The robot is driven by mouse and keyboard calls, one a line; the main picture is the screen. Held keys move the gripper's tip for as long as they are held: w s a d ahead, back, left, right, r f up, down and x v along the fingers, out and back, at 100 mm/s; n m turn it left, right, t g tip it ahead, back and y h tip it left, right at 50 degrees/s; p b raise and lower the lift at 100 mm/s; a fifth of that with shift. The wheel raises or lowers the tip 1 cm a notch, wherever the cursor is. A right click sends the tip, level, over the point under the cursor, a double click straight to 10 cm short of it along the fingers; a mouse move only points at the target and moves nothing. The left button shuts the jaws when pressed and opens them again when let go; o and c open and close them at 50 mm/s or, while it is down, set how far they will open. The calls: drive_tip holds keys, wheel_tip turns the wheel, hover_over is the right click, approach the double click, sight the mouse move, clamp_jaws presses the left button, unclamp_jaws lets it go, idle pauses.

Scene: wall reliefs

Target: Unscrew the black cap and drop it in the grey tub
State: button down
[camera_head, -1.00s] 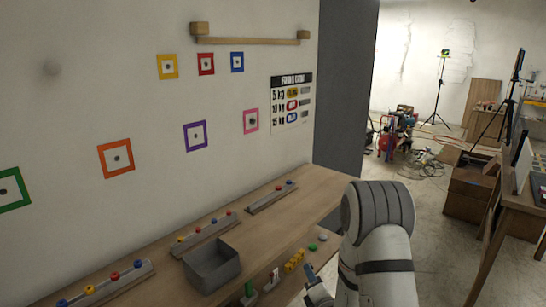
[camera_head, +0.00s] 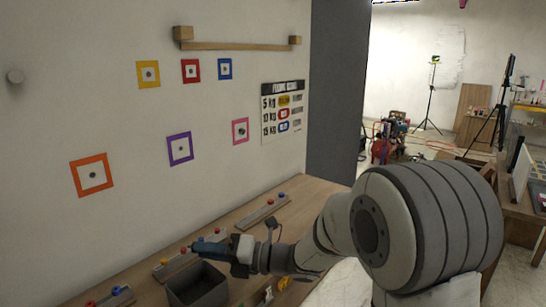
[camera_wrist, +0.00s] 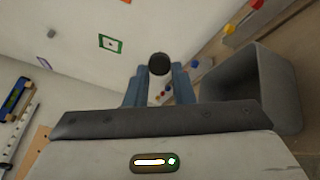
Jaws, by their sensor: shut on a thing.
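The black cap (camera_wrist: 159,64) is between the two blue fingertips of my gripper (camera_wrist: 160,78) in the wrist view, and the gripper is shut on it. In the head view my gripper (camera_head: 200,247) reaches left, above the back rim of the grey tub; the cap cannot be made out clearly there. The grey tub (camera_head: 205,290) is an open box on the wooden bench. In the wrist view the tub (camera_wrist: 268,85) lies to the right of the fingers, apart from the cap. What the cap came off is not clearly visible.
Rails with coloured knobs (camera_head: 262,212) stand along the back of the bench (camera_head: 305,193). The wall carries coloured square frames (camera_head: 180,148), a poster (camera_head: 283,110) and a wooden bar (camera_head: 240,46). A yellow item (camera_head: 283,283) lies near the bench's front edge.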

sight(214, 269)
drive_tip(key=shift+w+d+f+b, duration=0.1)
drive_tip(key=shift+w+f+b, duration=0.1)
drive_tip(key=shift+f, duration=1.2)
drive_tip(key=shift+w+d+f+b, duration=0.1)
drive_tip(key=shift+f+b, duration=0.05)
drive_tip(key=shift+f, duration=1.2)
drive_tip(key=c, duration=1.2)
unclamp_jaws()
drive_tip(key=shift+o, duration=0.2)
drive_tip(key=s+d+b, duration=0.1)
drive_tip(key=d, duration=0.6)
drive_tip(key=shift+s+d, duration=0.2)
drive_tip(key=shift+d, duration=0.15)
